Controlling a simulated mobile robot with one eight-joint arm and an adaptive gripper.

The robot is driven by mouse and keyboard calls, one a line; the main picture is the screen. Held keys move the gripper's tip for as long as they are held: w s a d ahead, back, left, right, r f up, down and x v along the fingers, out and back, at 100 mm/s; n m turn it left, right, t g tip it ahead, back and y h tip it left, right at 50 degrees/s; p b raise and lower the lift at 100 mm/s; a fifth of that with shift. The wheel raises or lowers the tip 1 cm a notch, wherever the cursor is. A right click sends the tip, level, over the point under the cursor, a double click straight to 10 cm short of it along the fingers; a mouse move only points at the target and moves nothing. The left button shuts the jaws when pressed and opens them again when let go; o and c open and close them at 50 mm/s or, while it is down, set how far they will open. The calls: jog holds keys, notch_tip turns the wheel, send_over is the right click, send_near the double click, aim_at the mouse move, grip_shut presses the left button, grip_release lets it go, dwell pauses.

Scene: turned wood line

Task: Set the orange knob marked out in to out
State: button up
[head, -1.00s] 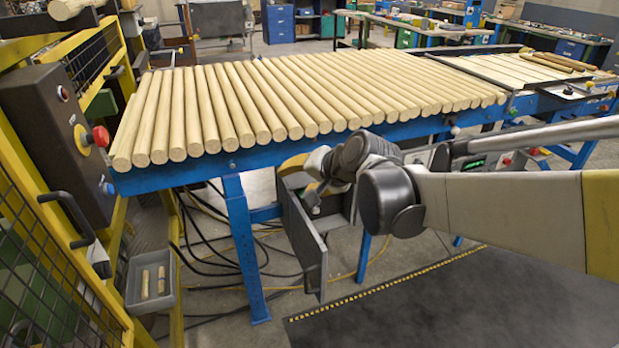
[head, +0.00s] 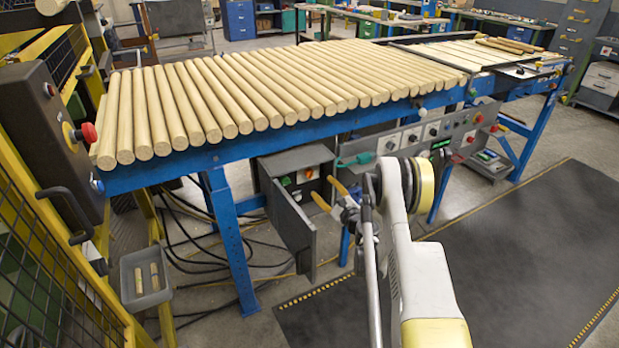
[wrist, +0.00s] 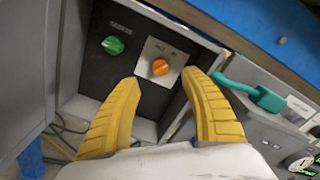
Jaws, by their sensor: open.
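The orange knob (wrist: 159,67) sits on a pale square plate inside an open grey control box, seen in the wrist view. Its marking is too small to read. In the head view the orange knob (head: 309,173) shows small inside the box under the blue conveyor frame. My gripper (wrist: 163,100) has two yellow fingers spread apart with nothing between them. The knob lies beyond the gap between the fingertips, and the fingers look apart from it. In the head view my gripper (head: 329,194) is in front of the box opening.
A green knob (wrist: 113,45) is left of the orange one. The box door (head: 291,228) hangs open on the left. A teal handle (wrist: 257,95) and a grey panel of knobs (head: 424,133) are at right. Wooden rods (head: 270,90) lie above on the conveyor.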

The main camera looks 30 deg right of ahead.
aim_at(312, 176)
jog(key=shift+m, duration=0.3)
jog(key=w, duration=0.7)
jog(key=w+f, duration=0.1)
jog(key=w, duration=0.2)
jog(key=shift+w, duration=0.15)
grip_shut()
